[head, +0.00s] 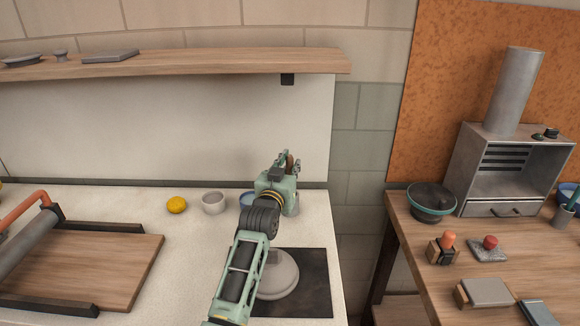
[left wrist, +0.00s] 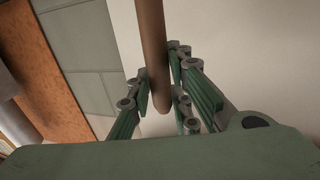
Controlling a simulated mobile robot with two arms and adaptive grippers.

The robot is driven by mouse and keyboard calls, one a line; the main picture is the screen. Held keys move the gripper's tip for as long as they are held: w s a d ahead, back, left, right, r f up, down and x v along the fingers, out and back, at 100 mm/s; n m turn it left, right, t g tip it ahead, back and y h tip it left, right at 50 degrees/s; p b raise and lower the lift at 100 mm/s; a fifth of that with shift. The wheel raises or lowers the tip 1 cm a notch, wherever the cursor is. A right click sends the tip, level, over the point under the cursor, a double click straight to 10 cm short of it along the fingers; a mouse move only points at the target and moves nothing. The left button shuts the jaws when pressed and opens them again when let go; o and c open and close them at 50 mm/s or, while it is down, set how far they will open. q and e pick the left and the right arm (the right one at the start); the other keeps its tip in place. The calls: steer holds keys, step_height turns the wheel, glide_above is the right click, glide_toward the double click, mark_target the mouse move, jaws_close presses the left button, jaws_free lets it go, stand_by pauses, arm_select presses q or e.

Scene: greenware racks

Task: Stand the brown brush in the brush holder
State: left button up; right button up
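My left gripper (head: 287,160) is above the back right of the white counter, with its fingers pointing away. In the left wrist view its fingers (left wrist: 160,82) close on both sides of a brown handle, which I take to be the brown brush (left wrist: 152,40). One rounded end shows between the fingers; the other runs out of the top edge. In the head view only a small brown part of it (head: 290,161) shows. A grey-green cup-like thing (head: 293,206), perhaps the brush holder, is partly hidden behind the gripper. My right gripper is not in view.
A wooden shelf (head: 200,64) hangs above. On the right table (head: 403,228), a cup (head: 562,217) holds tools.

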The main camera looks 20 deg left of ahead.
arm_select(q)
steer(key=o, duration=0.4)
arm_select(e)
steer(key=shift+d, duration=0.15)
arm_select(q)
steer(key=shift+s, duration=0.1)
steer(key=s, duration=1.2)
steer(key=shift+d, duration=0.15)
steer(key=shift+w, duration=0.1)
